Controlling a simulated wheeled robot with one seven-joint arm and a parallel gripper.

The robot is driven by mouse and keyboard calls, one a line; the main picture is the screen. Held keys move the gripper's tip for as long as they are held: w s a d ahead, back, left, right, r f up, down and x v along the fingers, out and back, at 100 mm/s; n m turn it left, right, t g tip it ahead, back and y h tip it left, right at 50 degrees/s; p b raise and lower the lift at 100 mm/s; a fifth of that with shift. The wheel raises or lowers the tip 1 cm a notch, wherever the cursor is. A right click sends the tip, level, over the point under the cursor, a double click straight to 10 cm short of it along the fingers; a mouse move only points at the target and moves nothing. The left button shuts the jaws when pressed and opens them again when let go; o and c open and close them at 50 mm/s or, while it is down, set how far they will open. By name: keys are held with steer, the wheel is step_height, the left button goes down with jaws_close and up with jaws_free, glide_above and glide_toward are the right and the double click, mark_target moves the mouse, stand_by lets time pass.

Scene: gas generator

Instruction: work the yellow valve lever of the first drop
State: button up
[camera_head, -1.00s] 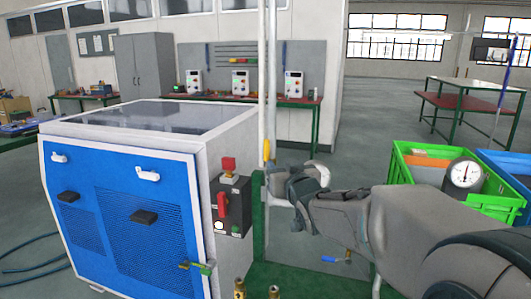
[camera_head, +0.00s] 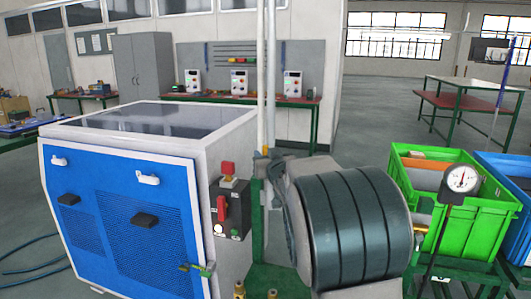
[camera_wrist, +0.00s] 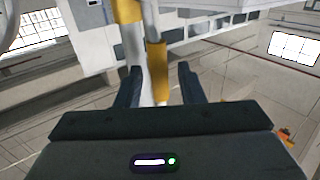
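The yellow valve lever (camera_wrist: 157,72) hangs along a white vertical pipe (camera_wrist: 148,25) in the wrist view. My gripper (camera_wrist: 160,72) is open, its two dark fingers apart on either side of the lever and the pipe. A second yellow part (camera_wrist: 128,10) shows higher up. In the head view my arm stands before the lower part of the pipes (camera_head: 267,80) and hides most of the gripper and the lever.
A blue-and-white generator cabinet (camera_head: 130,215) with a black switch box (camera_head: 231,210) stands to the left of the pipes. A green crate (camera_head: 480,220) and a dial gauge (camera_head: 461,180) are at the right. The workbench (camera_head: 310,100) is behind.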

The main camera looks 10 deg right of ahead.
steer(key=shift+w, duration=0.6)
jaws_close()
